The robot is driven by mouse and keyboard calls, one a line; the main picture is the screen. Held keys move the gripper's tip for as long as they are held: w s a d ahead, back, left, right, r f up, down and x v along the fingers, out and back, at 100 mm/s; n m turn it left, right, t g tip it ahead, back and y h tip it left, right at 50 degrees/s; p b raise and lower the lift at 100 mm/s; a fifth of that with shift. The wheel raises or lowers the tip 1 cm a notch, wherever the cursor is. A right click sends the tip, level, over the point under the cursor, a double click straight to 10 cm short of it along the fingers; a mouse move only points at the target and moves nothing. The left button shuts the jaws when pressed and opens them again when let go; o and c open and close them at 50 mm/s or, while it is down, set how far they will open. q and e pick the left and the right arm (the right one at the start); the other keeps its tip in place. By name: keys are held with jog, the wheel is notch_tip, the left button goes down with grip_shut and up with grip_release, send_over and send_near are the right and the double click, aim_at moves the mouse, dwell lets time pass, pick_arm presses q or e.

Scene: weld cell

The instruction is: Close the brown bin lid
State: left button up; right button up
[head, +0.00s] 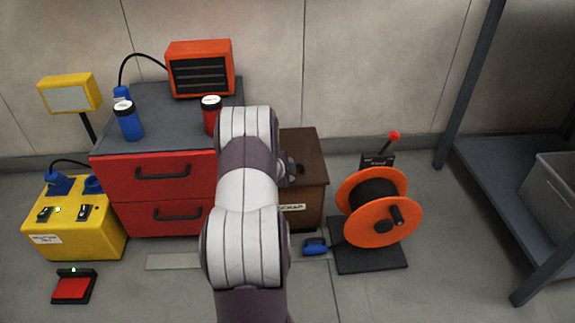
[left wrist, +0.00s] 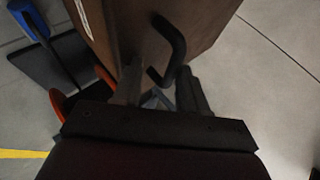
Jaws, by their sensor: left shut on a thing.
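The brown bin (head: 308,172) stands right of the red drawer cabinet, with a white label on its front. Its lid looks flat or nearly flat on top; my arm hides its left part, so I cannot tell whether it is fully down. My left gripper (head: 291,168) is at the bin's top, mostly hidden behind my arm. In the left wrist view, the left gripper (left wrist: 160,82) is shut on the black bent handle (left wrist: 172,45) on the bin's brown surface (left wrist: 125,25). My right gripper is not in view.
The red cabinet (head: 165,190) carries a blue cup (head: 129,122), a red cup (head: 211,116) and an orange heater-like box (head: 200,68). An orange cable reel (head: 372,235) stands close on the bin's right. A grey rack (head: 490,190) is at far right.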

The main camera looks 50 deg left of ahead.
pick_arm(q)
jog(key=shift+s+d+f, duration=0.35)
jog(key=shift+d+f, duration=0.05)
jog(key=shift+f, duration=0.3)
jog(key=shift+s+r+p, duration=0.15)
jog(key=shift+r+p, duration=0.05)
jog(key=shift+p, duration=0.2)
jog(key=w+r+p+v, duration=0.1)
jog(key=p+v, duration=0.6)
jog(key=v, duration=0.5)
jog(key=shift+s+a+r, duration=0.2)
jog(key=shift+s+r, duration=0.05)
